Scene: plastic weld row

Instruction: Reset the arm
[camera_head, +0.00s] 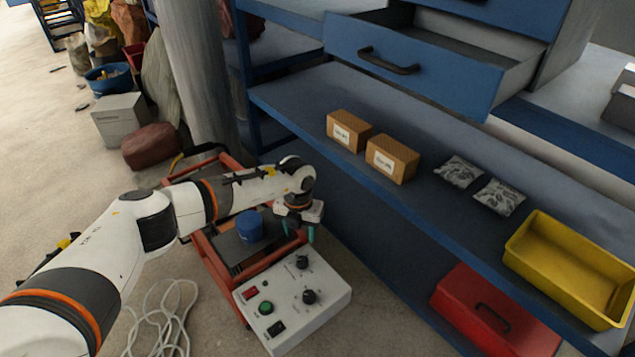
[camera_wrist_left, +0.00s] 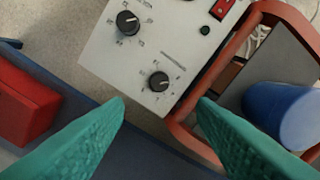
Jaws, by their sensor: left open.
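My left arm comes in from the left in the head view. Its left gripper (camera_head: 298,232) points down beside the blue shelf's front edge, above the far end of the white control box. In the left wrist view, the two green fingers of the left gripper (camera_wrist_left: 160,112) are spread apart with nothing between them. The control box (camera_head: 290,300) has black knobs, a green button and a red switch; it also shows in the wrist view (camera_wrist_left: 178,50). My right gripper is not in view.
A red cart frame (camera_head: 205,250) carries a blue cylinder (camera_head: 249,226). The shelf (camera_head: 400,208) holds two cardboard boxes (camera_head: 392,158), two silvery packets (camera_head: 459,171) and a yellow bin (camera_head: 560,262). A blue drawer (camera_head: 410,65) hangs open above. A red case (camera_head: 490,315) sits below.

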